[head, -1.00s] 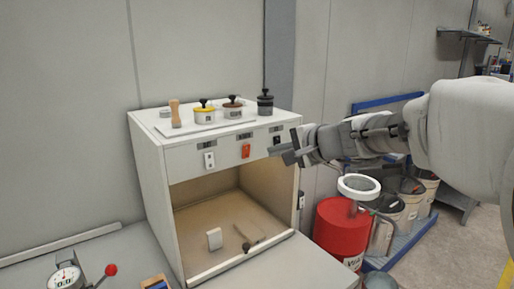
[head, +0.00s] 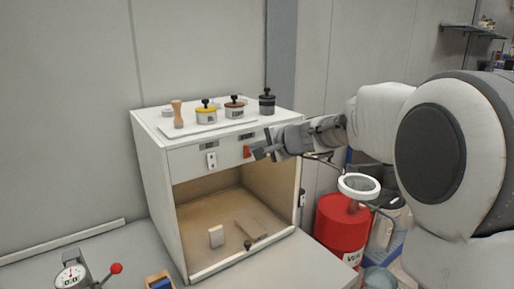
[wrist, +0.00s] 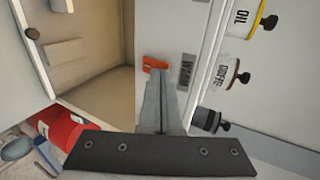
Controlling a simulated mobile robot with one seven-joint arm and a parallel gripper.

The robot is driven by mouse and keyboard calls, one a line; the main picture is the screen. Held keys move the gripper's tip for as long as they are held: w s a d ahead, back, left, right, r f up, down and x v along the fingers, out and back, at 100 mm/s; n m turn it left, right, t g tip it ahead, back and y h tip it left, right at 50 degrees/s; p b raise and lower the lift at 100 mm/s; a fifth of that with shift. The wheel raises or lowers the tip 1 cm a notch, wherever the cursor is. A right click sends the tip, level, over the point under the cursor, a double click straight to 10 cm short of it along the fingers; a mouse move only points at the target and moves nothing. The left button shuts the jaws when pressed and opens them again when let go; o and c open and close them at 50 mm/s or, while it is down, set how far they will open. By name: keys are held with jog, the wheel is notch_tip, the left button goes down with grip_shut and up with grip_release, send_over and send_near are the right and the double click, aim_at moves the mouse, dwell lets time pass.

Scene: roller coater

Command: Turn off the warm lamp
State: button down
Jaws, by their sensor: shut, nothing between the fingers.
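The white cabinet (head: 160,150) has a row of labelled switches on its front panel. An orange-red switch (head: 246,152) sits mid-panel; in the wrist view the orange-red switch (wrist: 155,64) is beside a label reading WARM (wrist: 185,70). My gripper (head: 256,154) is shut and empty, its tips right at this switch and partly covering it. In the wrist view my gripper (wrist: 157,76) points at the switch; I cannot tell whether it touches. A white switch (head: 211,160) is to the left. No lamp itself shows; the cabinet's open interior (head: 215,215) looks beige.
On the cabinet top stand a wooden peg (head: 178,114), a yellow pot (head: 206,114), a brown-lidded pot (head: 234,109) and a black pot (head: 267,103). A red drum (head: 339,225) stands at right. A dial gauge (head: 71,275) is at lower left.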

jog(key=shift+r, duration=0.1)
jog(key=shift+w+a+p, duration=0.15)
jog(key=shift+w+p, duration=0.05)
jog(key=shift+p, duration=0.8)
jog(key=shift+r, duration=0.2)
jog(key=shift+r+p, duration=0.55)
jog(key=shift+r, duration=0.1)
